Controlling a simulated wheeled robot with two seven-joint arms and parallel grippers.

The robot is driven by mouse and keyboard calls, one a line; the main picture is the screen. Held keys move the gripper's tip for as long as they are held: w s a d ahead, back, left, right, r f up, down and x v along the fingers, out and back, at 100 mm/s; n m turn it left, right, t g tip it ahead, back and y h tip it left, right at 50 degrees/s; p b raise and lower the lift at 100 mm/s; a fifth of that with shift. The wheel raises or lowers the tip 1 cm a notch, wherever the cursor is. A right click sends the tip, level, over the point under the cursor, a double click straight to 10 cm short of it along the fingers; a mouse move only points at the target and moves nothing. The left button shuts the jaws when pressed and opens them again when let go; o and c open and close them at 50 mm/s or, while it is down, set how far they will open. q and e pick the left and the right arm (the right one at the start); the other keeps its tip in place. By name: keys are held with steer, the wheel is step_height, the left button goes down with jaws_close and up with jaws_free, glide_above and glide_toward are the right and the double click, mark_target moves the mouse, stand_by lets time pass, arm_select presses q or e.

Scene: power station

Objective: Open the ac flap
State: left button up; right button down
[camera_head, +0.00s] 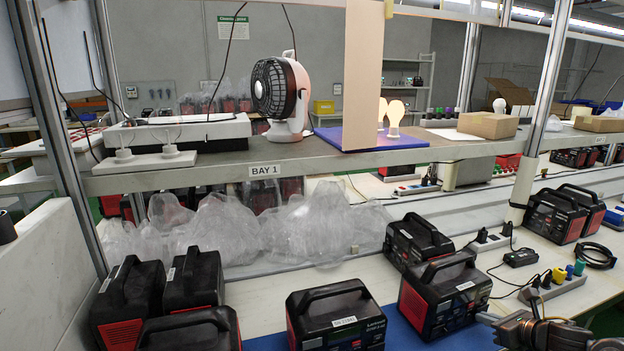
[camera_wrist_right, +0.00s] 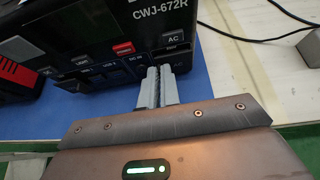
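The black and red power station (camera_head: 445,297) stands on a blue mat at the lower right of the head view. In the right wrist view its front panel (camera_wrist_right: 125,42) fills the top, with "CWJ-672R" lettering and an AC button. A dark flap-like strip (camera_wrist_right: 173,49) lies just below the AC button and looks closed. My right gripper (camera_wrist_right: 160,70) has its two grey fingers together, with no object visible between them. The fingertips are at the panel just below that strip; I cannot tell whether they touch. It also shows in the head view (camera_head: 490,320). My left gripper is out of view.
Another power station (camera_head: 336,318) stands to the left on the blue mat, and one (camera_head: 415,241) stands behind. Several more crowd the lower left. A power strip with plugs (camera_head: 553,286) and a black adapter (camera_head: 520,257) with cables lie to the right. A shelf (camera_head: 330,157) runs above.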

steer(key=shift+a, duration=0.1)
steer(key=shift+b, duration=0.4)
steer(key=shift+s+d+n+g+y+b, duration=0.15)
steer(key=shift+d+n+g+y+b, duration=0.3)
steer(key=shift+n+y+b, duration=0.8)
steer(key=shift+h, duration=0.25)
steer(key=shift+d+f+y+b, duration=0.1)
steer(key=shift+d+y+b, duration=0.25)
steer(key=shift+b, duration=0.3)
steer(key=shift+s+d+n+g+y+b, duration=0.15)
steer(key=shift+d+n+g+y+b, duration=0.1)
steer(key=shift+n+g+y+b, duration=0.7)
